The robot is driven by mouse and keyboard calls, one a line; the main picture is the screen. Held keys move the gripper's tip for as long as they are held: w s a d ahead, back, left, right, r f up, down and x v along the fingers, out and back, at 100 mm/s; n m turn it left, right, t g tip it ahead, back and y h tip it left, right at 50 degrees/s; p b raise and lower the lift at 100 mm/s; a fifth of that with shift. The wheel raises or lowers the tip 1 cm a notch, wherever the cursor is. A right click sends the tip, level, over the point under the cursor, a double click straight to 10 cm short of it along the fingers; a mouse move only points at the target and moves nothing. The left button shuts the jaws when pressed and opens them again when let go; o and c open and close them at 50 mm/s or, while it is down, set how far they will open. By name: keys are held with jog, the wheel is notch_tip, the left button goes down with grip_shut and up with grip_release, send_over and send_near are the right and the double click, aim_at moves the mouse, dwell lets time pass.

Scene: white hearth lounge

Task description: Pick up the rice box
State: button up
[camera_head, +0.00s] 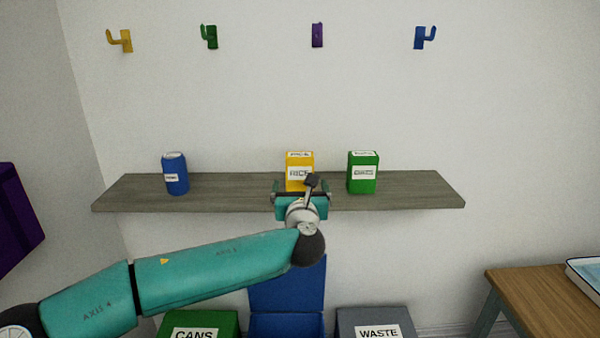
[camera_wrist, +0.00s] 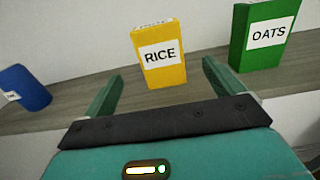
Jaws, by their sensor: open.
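The rice box (camera_head: 299,163) is yellow with a white label and stands upright on the grey wooden wall shelf (camera_head: 230,190). In the wrist view the rice box (camera_wrist: 160,68) shows its label "RICE" and stands ahead of my gripper (camera_wrist: 161,84), between the lines of the two fingers. My gripper (camera_head: 302,194) is at the shelf's front edge in the head view and hides the lower part of the box. The fingers are spread apart with nothing between them. A gap of bare shelf shows between the fingertips and the box.
A green oats box (camera_head: 362,173) stands right of the rice box, close to the right finger's side. A blue can (camera_head: 175,174) stands further left. Bins labelled CANS (camera_head: 195,325) and WASTE (camera_head: 375,324) and a blue bin (camera_head: 287,322) are below. Coloured hooks line the wall.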

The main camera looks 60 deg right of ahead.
aim_at(300, 173)
jog(key=x, duration=0.5)
jog(key=shift+w+d+f, duration=0.1)
jog(key=shift+w+d, duration=0.05)
jog(key=shift+d, duration=0.2)
jog(key=x, duration=0.4)
jog(key=shift+w+d, duration=0.15)
jog(key=shift+d, duration=0.2)
jog(key=c, duration=1)
